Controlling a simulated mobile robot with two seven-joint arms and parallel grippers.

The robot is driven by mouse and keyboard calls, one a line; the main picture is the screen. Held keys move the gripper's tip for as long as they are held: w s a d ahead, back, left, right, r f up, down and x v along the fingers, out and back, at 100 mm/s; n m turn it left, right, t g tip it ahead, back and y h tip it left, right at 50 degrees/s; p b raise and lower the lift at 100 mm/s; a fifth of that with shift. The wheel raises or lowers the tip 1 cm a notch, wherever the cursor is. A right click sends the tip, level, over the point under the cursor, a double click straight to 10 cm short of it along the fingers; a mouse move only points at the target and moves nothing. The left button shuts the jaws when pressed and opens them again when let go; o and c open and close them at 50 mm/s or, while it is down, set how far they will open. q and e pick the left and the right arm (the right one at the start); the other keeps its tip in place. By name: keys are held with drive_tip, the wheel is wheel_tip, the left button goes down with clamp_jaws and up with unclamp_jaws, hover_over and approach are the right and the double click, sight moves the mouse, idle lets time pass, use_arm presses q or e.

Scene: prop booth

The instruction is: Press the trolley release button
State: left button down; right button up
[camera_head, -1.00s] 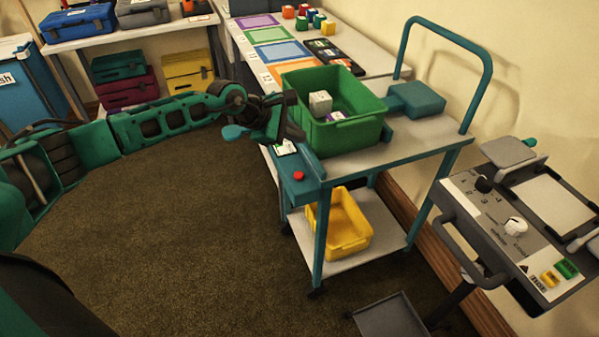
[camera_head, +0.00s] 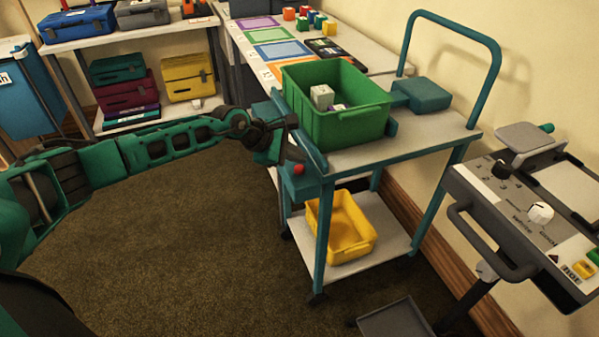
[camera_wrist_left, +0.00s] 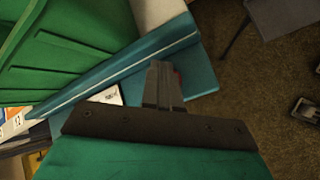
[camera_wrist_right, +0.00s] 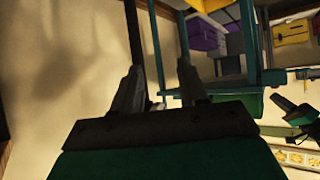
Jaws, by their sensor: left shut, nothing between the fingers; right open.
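The trolley (camera_head: 440,130) has teal rails and a tall push handle. A red button (camera_head: 298,169) sits on a teal panel (camera_head: 299,186) at its near left corner. My left gripper (camera_head: 285,150) is shut and empty, pointing down just behind and left of the button.
A green tub (camera_head: 348,128) with white blocks stands on the trolley top, beside my left gripper. A yellow tub (camera_head: 341,250) is on its lower shelf. A grey console (camera_head: 510,225) with knobs stands at right. Open carpet lies at front left.

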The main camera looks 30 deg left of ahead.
drive_tip(key=shift+w+r, duration=0.2)
drive_tip(key=shift+r, duration=0.2)
drive_tip(key=shift+d+f, duration=0.15)
drive_tip(key=shift+f, duration=0.1)
idle(0.3)
drive_tip(key=shift+r, duration=0.15)
idle(0.6)
use_arm(q)
drive_tip(key=shift+f+b, duration=0.4)
drive_tip(key=shift+b, duration=0.05)
use_arm(e)
drive_tip(key=shift+f, duration=0.55)
use_arm(q)
drive_tip(key=shift+f+b, duration=0.45)
drive_tip(key=shift+f, duration=0.05)
use_arm(e)
drive_tip(key=shift+f, duration=0.5)
drive_tip(key=shift+r, duration=0.1)
use_arm(q)
drive_tip(key=shift+r+p, duration=0.6)
drive_tip(key=shift+r, duration=0.3)
use_arm(e)
drive_tip(key=shift+r, duration=0.6)
